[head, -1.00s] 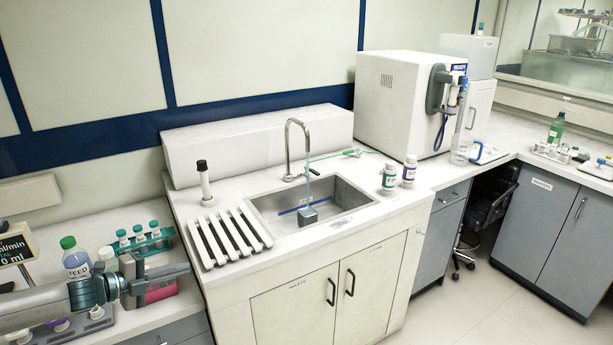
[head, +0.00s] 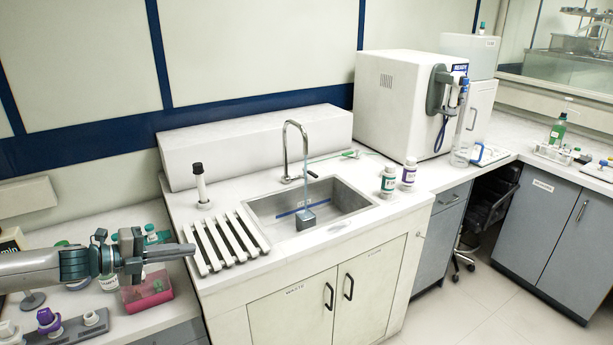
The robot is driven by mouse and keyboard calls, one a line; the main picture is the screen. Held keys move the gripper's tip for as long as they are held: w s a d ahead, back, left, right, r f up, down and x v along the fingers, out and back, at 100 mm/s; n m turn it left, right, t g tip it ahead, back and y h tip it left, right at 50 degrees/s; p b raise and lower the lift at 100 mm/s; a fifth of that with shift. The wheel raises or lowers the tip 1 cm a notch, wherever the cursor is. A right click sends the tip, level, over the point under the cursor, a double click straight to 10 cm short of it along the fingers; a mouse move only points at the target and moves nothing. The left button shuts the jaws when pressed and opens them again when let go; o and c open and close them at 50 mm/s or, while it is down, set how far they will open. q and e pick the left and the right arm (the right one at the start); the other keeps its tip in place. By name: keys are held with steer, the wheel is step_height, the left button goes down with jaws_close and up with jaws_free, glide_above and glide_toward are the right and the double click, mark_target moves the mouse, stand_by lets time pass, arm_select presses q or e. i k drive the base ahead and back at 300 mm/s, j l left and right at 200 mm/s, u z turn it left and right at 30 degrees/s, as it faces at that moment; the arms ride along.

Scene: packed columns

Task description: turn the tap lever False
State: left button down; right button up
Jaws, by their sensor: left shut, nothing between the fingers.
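The chrome gooseneck tap (head: 287,150) stands behind the sink (head: 262,206), and its spout curves over the basin. A small lever (head: 313,174) sticks out to the right at the tap's base. A pale bluish stream runs down from the spout to a small grey block (head: 306,219) in the basin. My left gripper (head: 190,250) is at the left, above the left counter and left of the white drain rack, well apart from the tap. Its fingers point right, are together and hold nothing. My right gripper is out of view.
A white slatted rack (head: 222,240) and a black-topped white cylinder (head: 200,183) stand left of the sink. A pink rack (head: 148,291) is below my left gripper.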

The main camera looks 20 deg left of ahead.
mark_target(312, 174)
steer(key=i, duration=1.9)
